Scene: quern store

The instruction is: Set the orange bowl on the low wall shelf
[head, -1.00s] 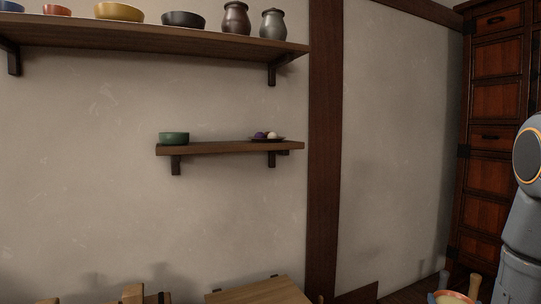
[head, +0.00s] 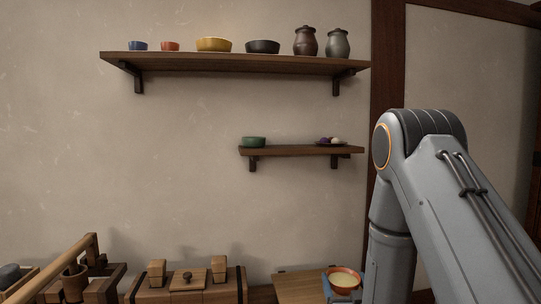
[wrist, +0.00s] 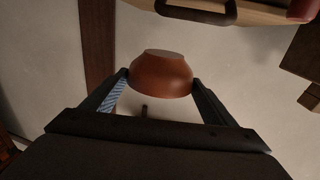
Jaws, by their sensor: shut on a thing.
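The orange bowl (wrist: 160,75) is between the two fingers of my gripper (wrist: 159,79) in the wrist view, and the fingers are shut on its sides. There its narrow base points to the top of the picture. In the head view an orange-rimmed bowl (head: 343,279) with a pale inside shows at the bottom edge, beside my arm and well below the shelves; it appears to be the same bowl. The low wall shelf (head: 290,152) carries a green bowl (head: 254,142) at its left and a small dark dish (head: 329,143) with purple and white pieces at its right.
Between the green bowl and the dish the low shelf is bare. A longer upper shelf (head: 230,63) holds several bowls and two lidded jars (head: 306,42). Wooden boxes (head: 187,288) and a wooden top (head: 298,287) stand below. A dark post (head: 386,70) rises right of the shelves.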

